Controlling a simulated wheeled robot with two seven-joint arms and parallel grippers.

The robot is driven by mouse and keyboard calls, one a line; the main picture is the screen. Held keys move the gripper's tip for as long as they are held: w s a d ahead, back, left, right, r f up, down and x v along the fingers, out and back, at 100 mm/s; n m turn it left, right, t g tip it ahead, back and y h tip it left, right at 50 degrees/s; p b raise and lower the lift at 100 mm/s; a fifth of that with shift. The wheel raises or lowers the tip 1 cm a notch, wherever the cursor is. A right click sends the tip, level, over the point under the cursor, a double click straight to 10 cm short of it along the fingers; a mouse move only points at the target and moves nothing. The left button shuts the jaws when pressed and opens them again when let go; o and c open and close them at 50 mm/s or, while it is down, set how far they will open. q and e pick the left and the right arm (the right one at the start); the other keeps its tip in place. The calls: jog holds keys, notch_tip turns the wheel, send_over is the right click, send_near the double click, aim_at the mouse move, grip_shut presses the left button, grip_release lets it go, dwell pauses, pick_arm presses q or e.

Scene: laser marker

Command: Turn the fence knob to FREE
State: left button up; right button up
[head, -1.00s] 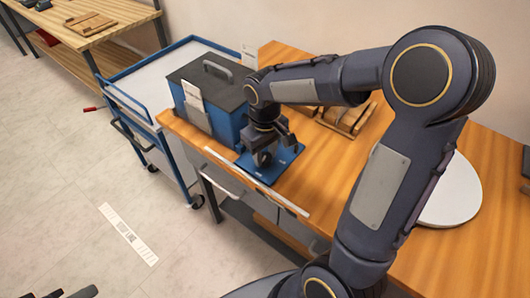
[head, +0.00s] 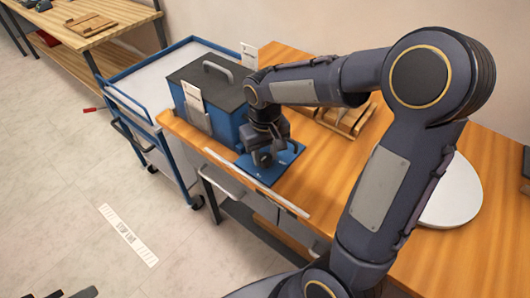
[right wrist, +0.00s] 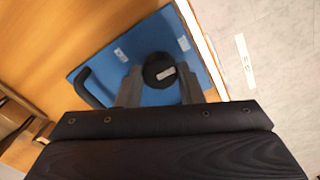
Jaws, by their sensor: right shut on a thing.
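The fence knob (right wrist: 159,68) is a round black knob with a small pale mark, on a blue plate (right wrist: 105,62) in the right wrist view. In the head view the blue plate (head: 279,174) lies near the table's front edge, beside the laser marker's blue box. My right gripper (right wrist: 160,82) points down at the knob, with one finger on each side, shut on it. In the head view my right gripper (head: 264,158) hides the knob. The plate's small labels are too blurred to read. Dark parts at the bottom left edge may be my left gripper (head: 74,293); its jaws are unclear.
A blue box (head: 225,124) with a dark lid and grey handle stands behind the plate. A blue-framed cart (head: 150,78) is at the left. A wooden rack (head: 346,117) and a white disc (head: 456,196) lie on the wooden table (head: 325,160). A black handle (right wrist: 92,88) rises at the plate's edge.

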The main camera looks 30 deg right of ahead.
aim_at(266, 158)
jog(key=o, duration=1)
jog(key=shift+c, duration=0.2)
jog(key=shift+r, duration=0.15)
notch_tip(266, 158, up, 8)
jog(key=shift+f, duration=0.2)
jog(key=shift+s, duration=0.1)
jog(key=s+a+t+y, duration=0.2)
jog(key=s, duration=0.6)
jog(key=s+a+t+y, duration=0.1)
jog(key=s+a+t, duration=0.1)
jog(key=s, duration=0.6)
jog(key=shift+s+f+m+t+y, duration=0.35)
jog(key=shift+f+m+t+y, duration=0.1)
jog(key=shift+t, duration=0.35)
